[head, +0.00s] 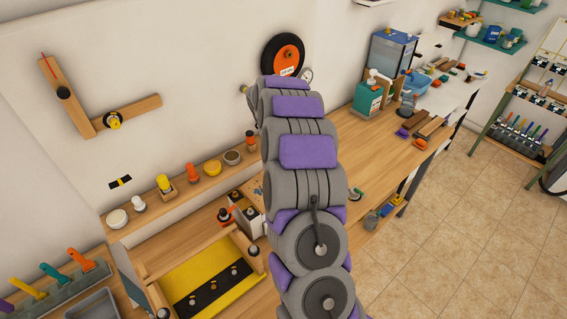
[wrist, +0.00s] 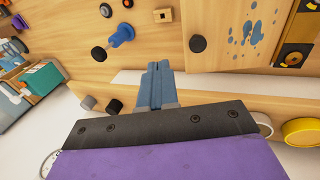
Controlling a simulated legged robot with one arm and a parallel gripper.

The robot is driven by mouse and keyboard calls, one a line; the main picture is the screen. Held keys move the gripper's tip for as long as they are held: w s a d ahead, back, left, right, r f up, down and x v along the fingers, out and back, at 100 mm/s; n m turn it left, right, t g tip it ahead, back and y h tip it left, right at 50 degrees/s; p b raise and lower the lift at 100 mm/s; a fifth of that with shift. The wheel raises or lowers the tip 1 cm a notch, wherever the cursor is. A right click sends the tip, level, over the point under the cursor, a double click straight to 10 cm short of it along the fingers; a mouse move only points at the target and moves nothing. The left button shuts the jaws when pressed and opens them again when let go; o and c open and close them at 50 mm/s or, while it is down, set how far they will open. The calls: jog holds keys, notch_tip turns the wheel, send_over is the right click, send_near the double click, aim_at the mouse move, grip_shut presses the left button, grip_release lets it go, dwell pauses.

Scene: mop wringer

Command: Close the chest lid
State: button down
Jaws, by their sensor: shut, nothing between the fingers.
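My gripper (wrist: 158,85) shows in the wrist view with its blue-grey fingers together and nothing between them. It is above a wooden surface; I cannot tell whether it touches anything. In the head view my arm hides it. No chest is clearly recognisable. A wooden panel with blue spots (wrist: 255,35) lies ahead and right of the fingers in the wrist view, and part of it shows beside my arm in the head view (head: 256,189). I cannot tell whether it is the chest lid or how far open it stands.
The workbench (head: 350,139) runs along the wall. A yellow tray with a black strip (head: 198,273) is at the lower left. A narrow shelf (head: 147,222) with several jars runs along the wall. A blue knob (wrist: 122,35) is left of the fingers. The tiled floor (head: 470,230) is clear.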

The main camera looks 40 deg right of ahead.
jog(key=s+a+r+t+y+b, duration=0.35)
jog(key=r+b, duration=0.35)
jog(key=b, duration=0.7)
jog(key=shift+g+h, duration=0.25)
jog(key=shift+g, duration=0.1)
jog(key=x, duration=0.4)
jog(key=b+x, duration=0.1)
jog(key=x, duration=0.3)
jog(key=b+x, duration=0.1)
jog(key=x, duration=0.4)
jog(key=shift+s+f, duration=0.1)
jog(key=shift+s, duration=0.25)
jog(key=shift+f, duration=0.25)
jog(key=shift+d, duration=0.1)
